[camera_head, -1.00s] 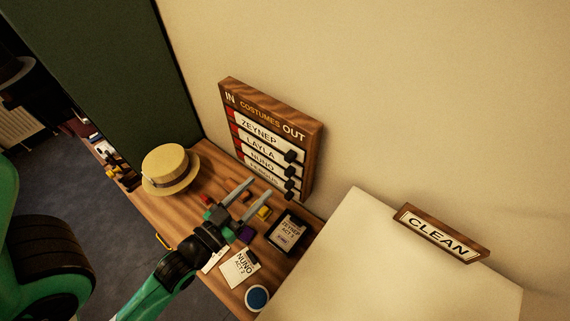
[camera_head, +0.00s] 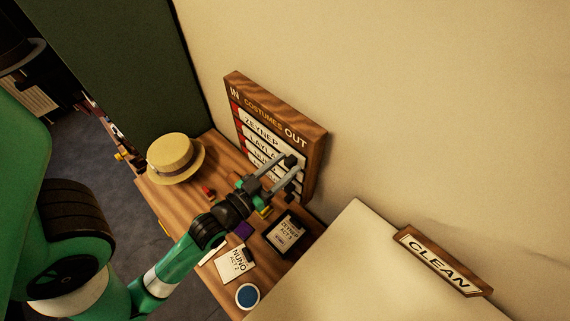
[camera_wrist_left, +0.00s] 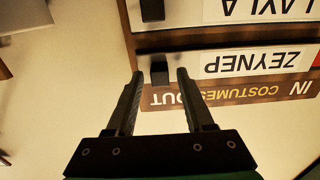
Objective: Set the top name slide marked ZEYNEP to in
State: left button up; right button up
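The ZEYNEP name slide (camera_head: 262,127) is the top row of the wooden IN/OUT board (camera_head: 316,145) on the wall side. Its black knob (camera_wrist_left: 160,70) sits toward the OUT end, with red showing at the IN end. The left wrist view shows the board upside down, with the ZEYNEP plate (camera_wrist_left: 258,62) right of the knob. My left gripper (camera_head: 289,167) is open in front of the board's OUT side. In the left wrist view its fingertips (camera_wrist_left: 159,74) appear either side of the knob; contact is not clear. My right gripper is out of view.
The LAYLA slide (camera_head: 264,143) and other slides lie below, partly hidden by my fingers. A straw hat (camera_head: 175,157), dark ZEYNEP card (camera_head: 287,234), NUNO card (camera_head: 232,263) and blue round item (camera_head: 248,296) lie on the table. A CLEAN sign (camera_head: 440,258) stands at right.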

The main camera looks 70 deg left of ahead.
pick_arm(q)
grip_shut()
dwell(1.2)
